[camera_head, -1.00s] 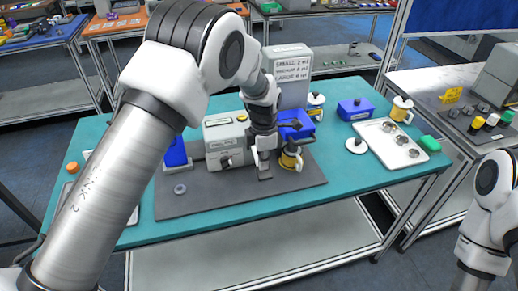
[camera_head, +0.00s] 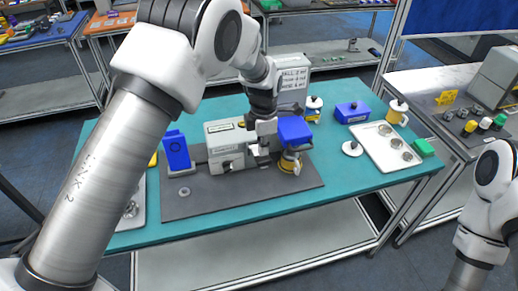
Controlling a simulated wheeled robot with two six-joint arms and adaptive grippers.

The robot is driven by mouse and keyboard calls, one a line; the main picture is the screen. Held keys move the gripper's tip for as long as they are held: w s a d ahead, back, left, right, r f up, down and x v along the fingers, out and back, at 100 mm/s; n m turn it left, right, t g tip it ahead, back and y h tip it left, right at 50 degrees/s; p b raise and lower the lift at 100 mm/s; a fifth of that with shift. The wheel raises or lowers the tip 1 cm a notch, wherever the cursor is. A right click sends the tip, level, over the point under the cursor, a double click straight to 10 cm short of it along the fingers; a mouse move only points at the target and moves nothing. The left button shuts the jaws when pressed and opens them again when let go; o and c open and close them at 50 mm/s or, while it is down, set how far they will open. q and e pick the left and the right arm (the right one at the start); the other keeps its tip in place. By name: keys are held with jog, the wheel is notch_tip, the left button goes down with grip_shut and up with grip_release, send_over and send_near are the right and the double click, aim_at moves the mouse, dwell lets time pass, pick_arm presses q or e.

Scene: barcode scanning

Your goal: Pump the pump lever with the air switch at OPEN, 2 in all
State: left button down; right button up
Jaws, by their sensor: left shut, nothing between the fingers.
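A grey-white machine (camera_head: 222,134) with small labels stands on the dark grey mat (camera_head: 215,205). The labels are too small to read, and I cannot make out the air switch setting. My left gripper (camera_head: 261,156) is shut and empty, pointing down at the machine's right front. A small grey part, possibly the pump lever, is close to its fingertips; I cannot tell whether they touch. A blue block (camera_head: 295,130) sits to the right above a yellow-banded cup (camera_head: 290,163). My right arm shows at the right edge, but its gripper is out of frame.
A blue stand (camera_head: 177,150) and a metal ring (camera_head: 184,191) are on the left. A lettered sign (camera_head: 292,66) stands behind, partly hidden by my arm. To the right are a white tray (camera_head: 363,134) of round parts, a blue box (camera_head: 352,112) and a green block (camera_head: 423,147).

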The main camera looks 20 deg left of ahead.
pick_arm(q)
jog(key=shift+w, duration=0.1)
jog(key=shift+r, duration=0.2)
jog(key=shift+r+p, duration=0.45)
jog(key=shift+r, duration=1.35)
jog(key=shift+f, duration=0.1)
